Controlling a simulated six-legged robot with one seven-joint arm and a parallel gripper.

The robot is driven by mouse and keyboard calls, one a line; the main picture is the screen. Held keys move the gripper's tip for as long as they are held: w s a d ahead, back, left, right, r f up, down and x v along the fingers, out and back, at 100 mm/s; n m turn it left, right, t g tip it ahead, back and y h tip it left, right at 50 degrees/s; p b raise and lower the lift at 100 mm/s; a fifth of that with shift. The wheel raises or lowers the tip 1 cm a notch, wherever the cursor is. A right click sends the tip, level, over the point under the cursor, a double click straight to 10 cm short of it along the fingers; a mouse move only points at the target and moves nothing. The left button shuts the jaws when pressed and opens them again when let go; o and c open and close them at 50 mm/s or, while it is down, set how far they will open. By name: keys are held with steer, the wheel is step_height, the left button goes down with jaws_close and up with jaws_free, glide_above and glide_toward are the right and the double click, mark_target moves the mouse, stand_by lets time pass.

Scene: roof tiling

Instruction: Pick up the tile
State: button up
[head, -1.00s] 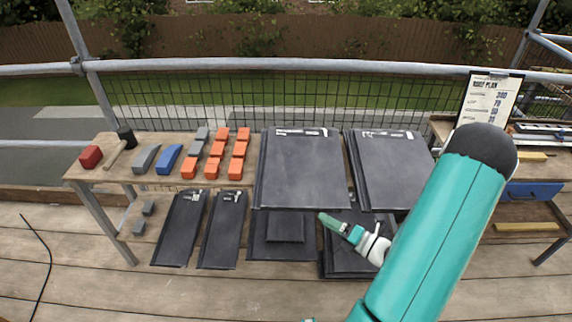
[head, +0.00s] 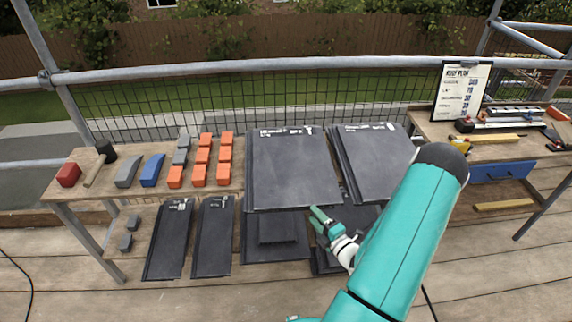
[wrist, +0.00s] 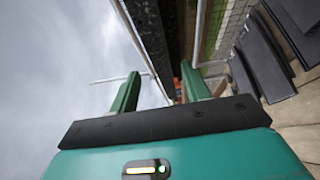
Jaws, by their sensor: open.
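Dark grey large tiles lie on the table top in two stacks, a middle stack (head: 292,170) and a right stack (head: 374,158), with pale markings along their far edges. My gripper (head: 314,213) is open at the near right corner of the middle stack. In the wrist view its two green fingers (wrist: 158,88) point at a dark, speckled edge (wrist: 150,35), probably a tile seen edge-on. The edge runs into the space between the fingers. I cannot tell whether the fingers touch it.
Narrow dark tiles (head: 168,240) and other dark pieces (head: 276,252) lie on the lower shelf. Orange blocks (head: 198,175), a blue block (head: 152,170) and a mallet (head: 101,160) are on the left. A roof-plan board (head: 462,90) stands right. A scaffold rail (head: 300,64) runs behind.

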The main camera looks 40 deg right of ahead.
mark_target(302, 201)
steer(key=w, duration=0.5)
steer(key=w+d, duration=0.1)
steer(key=w, duration=0.2)
steer(key=shift+c, duration=0.5)
jaws_close()
steer(key=shift+r, duration=0.15)
stand_by(0.6)
